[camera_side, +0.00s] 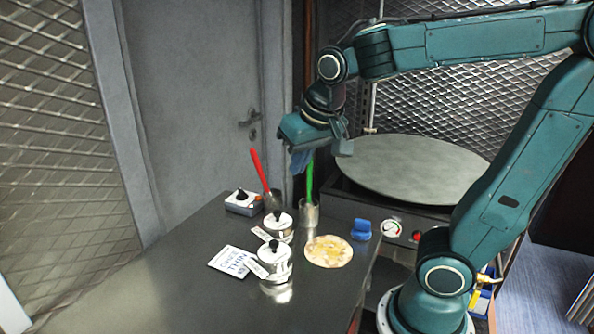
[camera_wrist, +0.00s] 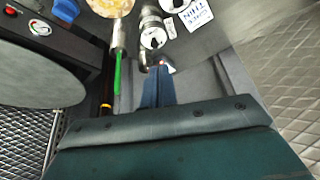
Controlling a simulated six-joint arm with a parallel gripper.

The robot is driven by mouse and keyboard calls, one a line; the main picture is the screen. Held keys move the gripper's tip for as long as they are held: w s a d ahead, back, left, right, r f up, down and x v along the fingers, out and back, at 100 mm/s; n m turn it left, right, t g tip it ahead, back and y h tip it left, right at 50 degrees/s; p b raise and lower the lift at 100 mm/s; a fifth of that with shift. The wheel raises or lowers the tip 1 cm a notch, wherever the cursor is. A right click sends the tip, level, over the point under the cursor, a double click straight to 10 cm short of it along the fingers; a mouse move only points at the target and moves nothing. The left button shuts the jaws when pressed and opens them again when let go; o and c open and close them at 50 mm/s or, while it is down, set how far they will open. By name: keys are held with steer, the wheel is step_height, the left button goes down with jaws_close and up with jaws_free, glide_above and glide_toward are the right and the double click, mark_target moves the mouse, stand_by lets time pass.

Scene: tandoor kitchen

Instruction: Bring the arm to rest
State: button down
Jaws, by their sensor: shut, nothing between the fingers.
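My gripper (camera_side: 299,163) hangs in the air above the far end of the dark table, its blue fingers pointing down and closed together with nothing between them. It is above and between a red-handled tool (camera_side: 258,169) and a green-handled tool (camera_side: 310,179), each standing in a metal cup. In the wrist view my gripper (camera_wrist: 159,82) shows its two fingers side by side, with the green handle (camera_wrist: 118,76) to their left. From the side view I cannot tell exactly how near the fingers are to the green handle.
A round griddle (camera_side: 420,168) stands right. The table's near left is clear.

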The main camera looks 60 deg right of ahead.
steer(key=s+a+f+n+t+y, duration=0.1)
steer(key=s+a+n, duration=0.3)
steer(key=s, duration=0.5)
steer(key=shift+s+a+f+n+y, duration=0.2)
steer(key=shift+s+f+n+y, duration=0.25)
steer(key=shift+n, duration=0.25)
steer(key=shift+w+r, duration=0.1)
stand_by(0.5)
